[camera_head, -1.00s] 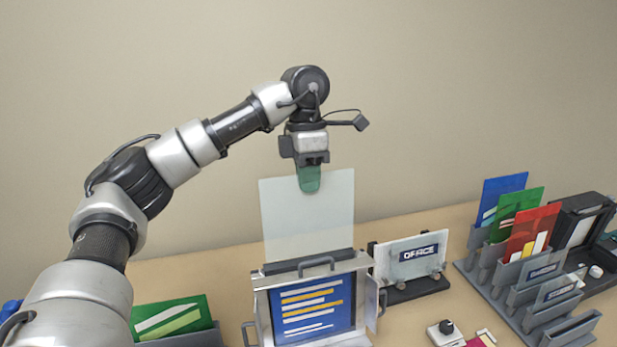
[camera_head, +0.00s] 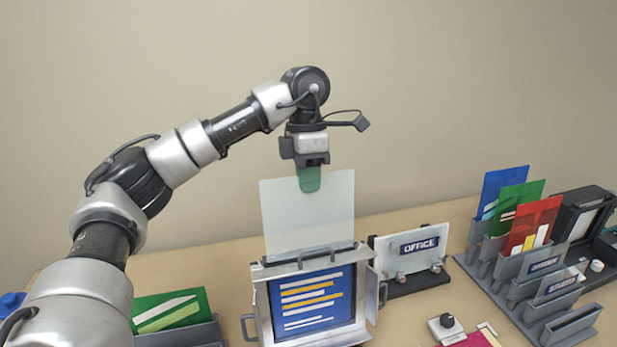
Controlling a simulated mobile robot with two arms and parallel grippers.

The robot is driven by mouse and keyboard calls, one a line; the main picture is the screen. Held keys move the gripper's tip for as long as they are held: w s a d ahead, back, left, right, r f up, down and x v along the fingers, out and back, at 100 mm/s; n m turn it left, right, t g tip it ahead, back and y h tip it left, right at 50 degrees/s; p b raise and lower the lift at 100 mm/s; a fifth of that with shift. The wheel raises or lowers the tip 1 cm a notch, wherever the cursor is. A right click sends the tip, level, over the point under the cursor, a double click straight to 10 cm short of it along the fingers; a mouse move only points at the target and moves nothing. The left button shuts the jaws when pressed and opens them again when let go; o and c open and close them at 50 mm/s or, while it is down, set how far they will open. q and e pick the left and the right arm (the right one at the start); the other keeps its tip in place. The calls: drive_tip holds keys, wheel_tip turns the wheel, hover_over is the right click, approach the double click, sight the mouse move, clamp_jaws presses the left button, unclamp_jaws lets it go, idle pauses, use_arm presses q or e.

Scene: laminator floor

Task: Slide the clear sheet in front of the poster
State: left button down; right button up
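My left gripper (camera_head: 310,181) is shut on the top edge of the clear sheet (camera_head: 307,215) and holds it upright. The sheet stands above the poster frame (camera_head: 262,308), its lower edge at the frame's dark top strip. Whether that edge is inside the frame, and in front of or behind the poster, I cannot tell. The blue poster (camera_head: 312,300) with white and yellow lines is in the frame. My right gripper is not in view.
An OFFICE sign (camera_head: 421,246) on a dark stand is close on the frame's right. A grey slotted rack (camera_head: 487,268) with coloured cards and clear signs is farther right. A green card (camera_head: 170,312) in a grey holder is at left. A knob box (camera_head: 446,328) is in front.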

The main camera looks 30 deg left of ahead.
sight(312, 235)
use_arm(q)
drive_tip(key=shift+f+b, duration=0.35)
drive_tip(key=shift+f, duration=0.25)
drive_tip(key=shift+d, duration=0.1)
drive_tip(key=shift+s+d+f+b, duration=0.25)
drive_tip(key=shift+f+b, duration=1)
drive_tip(key=shift+f, duration=0.55)
drive_tip(key=shift+s+d+f+b, duration=0.2)
drive_tip(key=shift+f+b, duration=1.1)
drive_tip(key=shift+f, duration=0.45)
drive_tip(key=shift+s+d+f+b, duration=0.25)
drive_tip(key=shift+f+b, duration=1)
drive_tip(key=shift+f, duration=0.55)
drive_tip(key=c, duration=1.3)
unclamp_jaws()
drive_tip(key=shift+o, duration=0.2)
drive_tip(key=r, duration=0.3)
drive_tip(key=a+r, duration=0.1)
drive_tip(key=r, duration=0.3)
drive_tip(key=w+r+p, duration=0.1)
drive_tip(key=r, duration=0.2)
drive_tip(key=shift+w+a+r, duration=0.1)
drive_tip(key=shift+a+r, duration=0.15)
drive_tip(key=shift+r, duration=0.15)
drive_tip(key=shift+f, duration=0.15)
